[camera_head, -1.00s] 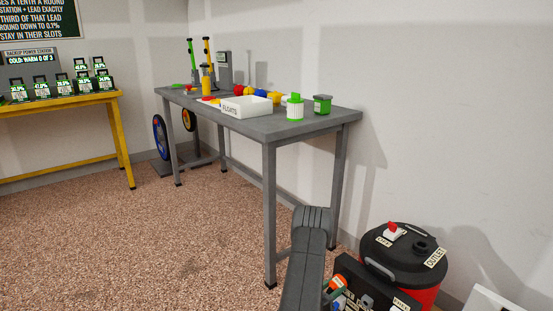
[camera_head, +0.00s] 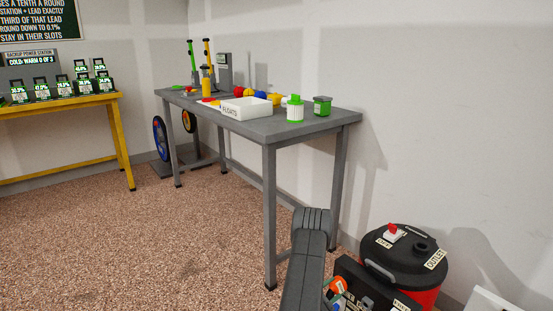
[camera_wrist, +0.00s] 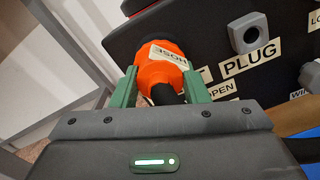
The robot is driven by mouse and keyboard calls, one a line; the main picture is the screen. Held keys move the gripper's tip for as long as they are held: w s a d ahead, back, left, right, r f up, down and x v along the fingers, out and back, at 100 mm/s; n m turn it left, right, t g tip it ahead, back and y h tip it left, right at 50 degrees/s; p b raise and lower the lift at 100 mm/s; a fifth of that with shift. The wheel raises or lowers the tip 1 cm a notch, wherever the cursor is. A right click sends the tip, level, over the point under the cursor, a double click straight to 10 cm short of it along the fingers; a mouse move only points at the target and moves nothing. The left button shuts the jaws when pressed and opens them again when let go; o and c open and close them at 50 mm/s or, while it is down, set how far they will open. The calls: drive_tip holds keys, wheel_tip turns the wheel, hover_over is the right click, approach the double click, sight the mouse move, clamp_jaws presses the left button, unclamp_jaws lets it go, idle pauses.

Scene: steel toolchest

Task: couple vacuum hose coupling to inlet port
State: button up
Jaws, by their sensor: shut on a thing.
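The orange hose coupling (camera_wrist: 163,65), marked HOSE, lies between the green fingers of my gripper (camera_wrist: 161,80) in the wrist view. The gripper is shut on it. A dark hose end shows below the coupling between the fingers. The coupling's far end lies close to a dark panel (camera_wrist: 215,55); I cannot tell whether they touch. The inlet port is not clearly visible. In the head view the coupling (camera_head: 340,284) is a small orange patch at the bottom, beside the dark panel (camera_head: 352,271).
The red and black vacuum canister (camera_head: 405,262), labelled OUTLET, stands right of the panel. A grey workbench (camera_head: 270,128) holds a white tray (camera_head: 247,108) and several parts. Open carpet lies left.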

drive_tip(key=shift+m, duration=0.7)
drive_tip(key=o, duration=1.3)
drive_tip(key=v, duration=0.9)
